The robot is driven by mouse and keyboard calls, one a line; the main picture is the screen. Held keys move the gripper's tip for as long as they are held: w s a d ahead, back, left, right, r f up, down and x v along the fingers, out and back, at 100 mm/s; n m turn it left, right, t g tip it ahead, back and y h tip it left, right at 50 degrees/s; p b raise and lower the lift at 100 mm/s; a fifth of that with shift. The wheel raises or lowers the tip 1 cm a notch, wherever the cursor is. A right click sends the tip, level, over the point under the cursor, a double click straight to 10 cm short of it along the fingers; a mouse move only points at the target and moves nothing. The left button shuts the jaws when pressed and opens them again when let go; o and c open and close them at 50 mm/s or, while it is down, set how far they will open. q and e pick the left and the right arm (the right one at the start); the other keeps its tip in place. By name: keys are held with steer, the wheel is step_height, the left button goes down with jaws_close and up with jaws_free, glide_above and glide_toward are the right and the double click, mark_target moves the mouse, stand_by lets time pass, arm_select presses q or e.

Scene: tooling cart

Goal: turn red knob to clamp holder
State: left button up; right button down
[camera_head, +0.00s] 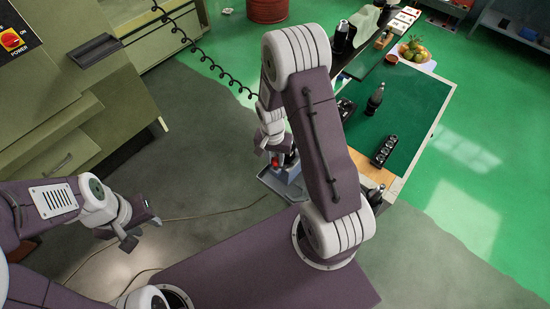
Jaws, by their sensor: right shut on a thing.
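A small red knob (275,162) shows at the fingertips of my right gripper (273,152), in the middle of the view. The gripper points down and is shut on the knob, which it partly hides. My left gripper (141,231) is open and empty at the lower left, over the floor and well away from the holder.
A green machine (120,90) with a red power switch (11,40) stands left. A black coiled cable (210,65) hangs between. Floor at lower right is clear.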

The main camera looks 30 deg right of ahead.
steer(key=n, duration=0.3)
steer(key=shift+n, duration=0.4)
steer(key=n, duration=0.3)
steer(key=shift+d+r+n+p, duration=0.1)
steer(key=shift+n+p, duration=0.2)
steer(key=shift+p, duration=0.1)
steer(key=n+p, duration=0.1)
steer(key=n, duration=0.2)
steer(key=shift+t, duration=0.3)
steer(key=shift+n+p, duration=0.8)
steer(key=shift+n, duration=1.3)
steer(key=c, duration=1.1)
jaws_free()
steer(key=shift+c, duration=0.2)
